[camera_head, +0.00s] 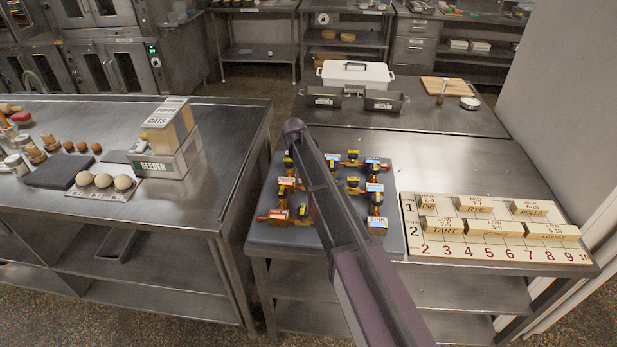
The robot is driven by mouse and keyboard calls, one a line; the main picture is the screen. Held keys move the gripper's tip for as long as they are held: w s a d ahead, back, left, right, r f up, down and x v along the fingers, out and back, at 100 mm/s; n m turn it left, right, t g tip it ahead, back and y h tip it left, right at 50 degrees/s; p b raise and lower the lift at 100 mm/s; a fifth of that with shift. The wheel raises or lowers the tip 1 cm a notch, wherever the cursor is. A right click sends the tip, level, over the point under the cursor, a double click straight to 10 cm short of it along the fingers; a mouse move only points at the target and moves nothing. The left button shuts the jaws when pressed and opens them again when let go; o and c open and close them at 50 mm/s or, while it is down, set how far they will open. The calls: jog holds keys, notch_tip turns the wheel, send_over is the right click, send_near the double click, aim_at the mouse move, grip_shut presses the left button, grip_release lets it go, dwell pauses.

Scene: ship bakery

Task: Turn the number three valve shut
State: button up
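Several brass valves with yellow and black handles sit on a blue-grey board (265,236) on the metal table, joined in a pipe layout. Valves show at the upper right (352,157), the middle right (353,183) and the lower left (303,211).
A numbered board (490,252) with wooden blocks lies right of the valves. Behind stand grey trays (385,101) and a white lidded box (356,75). A gap separates the left table (215,190), which holds a seeder box (165,158). Bare metal (460,165) lies behind the numbered board.

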jog(key=o, duration=1.1)
jog(key=shift+o, duration=0.2)
jog(key=shift+r, duration=0.1)
